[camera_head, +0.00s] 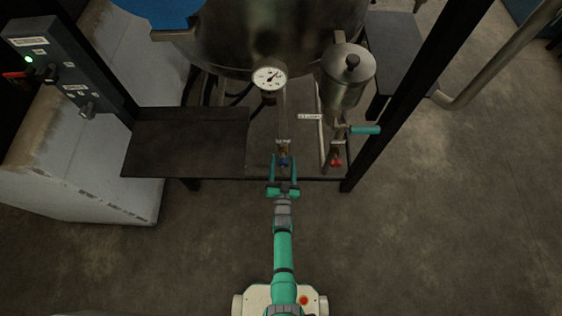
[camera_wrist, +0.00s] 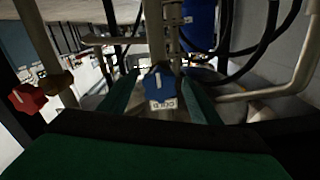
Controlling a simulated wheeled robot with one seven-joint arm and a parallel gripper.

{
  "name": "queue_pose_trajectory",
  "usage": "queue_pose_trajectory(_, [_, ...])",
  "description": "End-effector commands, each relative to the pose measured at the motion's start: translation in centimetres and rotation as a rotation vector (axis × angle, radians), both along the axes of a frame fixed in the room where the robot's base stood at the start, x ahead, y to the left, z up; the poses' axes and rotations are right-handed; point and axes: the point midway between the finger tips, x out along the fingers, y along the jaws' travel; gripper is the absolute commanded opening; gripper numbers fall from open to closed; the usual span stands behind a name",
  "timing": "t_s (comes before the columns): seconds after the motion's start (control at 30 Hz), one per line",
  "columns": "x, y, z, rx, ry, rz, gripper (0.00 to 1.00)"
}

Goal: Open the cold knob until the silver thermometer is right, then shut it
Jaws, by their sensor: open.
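The cold knob (camera_wrist: 158,82) is blue with a white pointer line and stands on a vertical pipe; a tag reading COLD sits just below it in the wrist view. It also shows in the head view (camera_head: 284,161). My gripper (camera_head: 284,168) is open, with one green finger on each side of the blue knob; the wrist view shows both fingers (camera_wrist: 160,95) too. I cannot tell whether they touch it. A round dial thermometer (camera_head: 269,78) with a silver rim and white face is on the tank front above; its reading is too small to make out.
A red knob (camera_head: 336,162) stands to the right of the blue one and shows at left in the wrist view (camera_wrist: 27,98). A teal-handled valve (camera_head: 365,130) sits below a steel canister (camera_head: 347,70). A dark flat plate (camera_head: 186,142) lies left; black frame posts stand nearby.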

Motion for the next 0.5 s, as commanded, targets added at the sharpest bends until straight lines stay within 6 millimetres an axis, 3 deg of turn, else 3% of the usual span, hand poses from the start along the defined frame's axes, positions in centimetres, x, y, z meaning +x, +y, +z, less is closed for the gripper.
queue_pose_trajectory(0.37, [0.55,-0.32,0.02,0.0,-0.001,-0.005,0.58])
queue_pose_trajectory(0.5, [0.54,-0.71,0.03,0.0,0.0,-0.012,0.29])
